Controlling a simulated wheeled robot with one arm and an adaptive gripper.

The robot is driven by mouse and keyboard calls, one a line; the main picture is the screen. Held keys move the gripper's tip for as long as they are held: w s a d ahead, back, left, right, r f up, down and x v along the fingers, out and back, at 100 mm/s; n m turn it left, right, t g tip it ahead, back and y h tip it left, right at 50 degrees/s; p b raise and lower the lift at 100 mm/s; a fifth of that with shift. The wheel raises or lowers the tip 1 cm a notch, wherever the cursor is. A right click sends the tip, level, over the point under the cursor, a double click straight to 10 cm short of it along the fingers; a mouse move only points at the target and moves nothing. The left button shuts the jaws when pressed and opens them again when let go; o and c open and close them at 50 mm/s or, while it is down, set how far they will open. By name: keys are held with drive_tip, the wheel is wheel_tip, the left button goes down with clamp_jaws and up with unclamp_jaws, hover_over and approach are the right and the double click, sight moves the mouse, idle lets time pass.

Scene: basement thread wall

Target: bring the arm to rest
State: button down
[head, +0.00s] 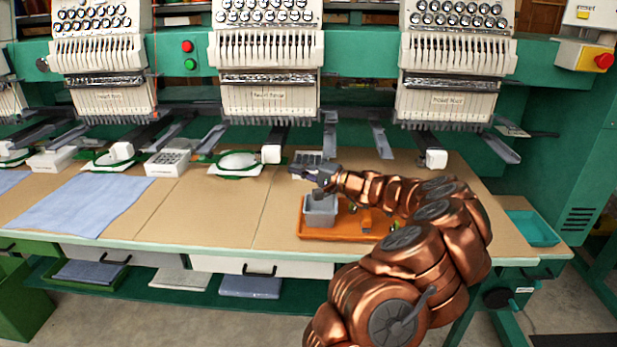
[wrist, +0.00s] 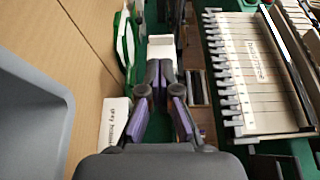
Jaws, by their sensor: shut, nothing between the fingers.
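My copper arm reaches in from the lower right in the head view, over the table (head: 210,215). My gripper (head: 303,172) is above the back left part of an orange tray (head: 312,231), close to a grey bin (head: 320,212) in that tray. In the wrist view my gripper (wrist: 160,75) has its fingers together with nothing between them. A large grey wall (wrist: 30,120), seemingly the bin's, shows at the left of the wrist view, beside the gripper. Part of the orange tray is hidden behind my arm.
An embroidery machine (head: 265,55) with several white heads stands along the back. White boxes and a green hoop (head: 237,162) line the table's back. A blue cloth (head: 80,203) lies at left. A teal tray (head: 530,228) sits at right. The table's middle front is clear.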

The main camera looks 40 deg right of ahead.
drive_tip(key=shift+s+a, duration=0.1)
drive_tip(key=shift+s, duration=2.05)
